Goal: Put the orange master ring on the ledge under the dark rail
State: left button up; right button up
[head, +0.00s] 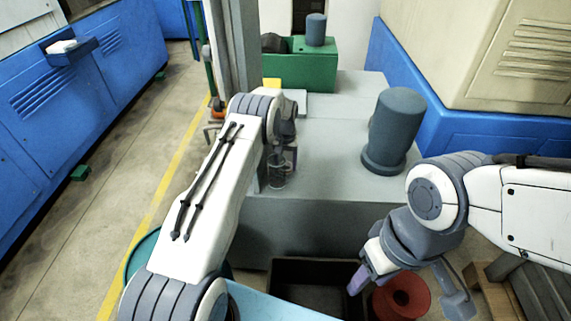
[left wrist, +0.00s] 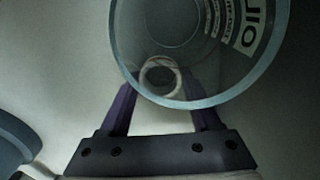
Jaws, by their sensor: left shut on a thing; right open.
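The ring looks whitish in this dim view; I see no clearly orange ring. A large round rim (left wrist: 203,102) with the lettering OIL inside overlaps the fingertips. In the head view the left arm reaches to the front edge of the grey machine top, beside a small glassy cylinder (head: 278,177); its fingers are hard to make out there. My right gripper (head: 362,280) is open, low beside a red spool-shaped part (head: 402,297). I cannot pick out the dark rail or ledge.
A blue-grey stepped cylinder (head: 393,130) stands on the grey machine top (head: 330,175). A dark open bin (head: 315,268) is below in front. A green box (head: 305,70) and a grey upright column (head: 236,45) stand behind.

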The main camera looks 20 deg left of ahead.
pick_arm(q)
jog(key=o, duration=1)
jog(key=shift+f, duration=0.15)
jog(key=o, duration=0.5)
jog(key=shift+c, duration=0.2)
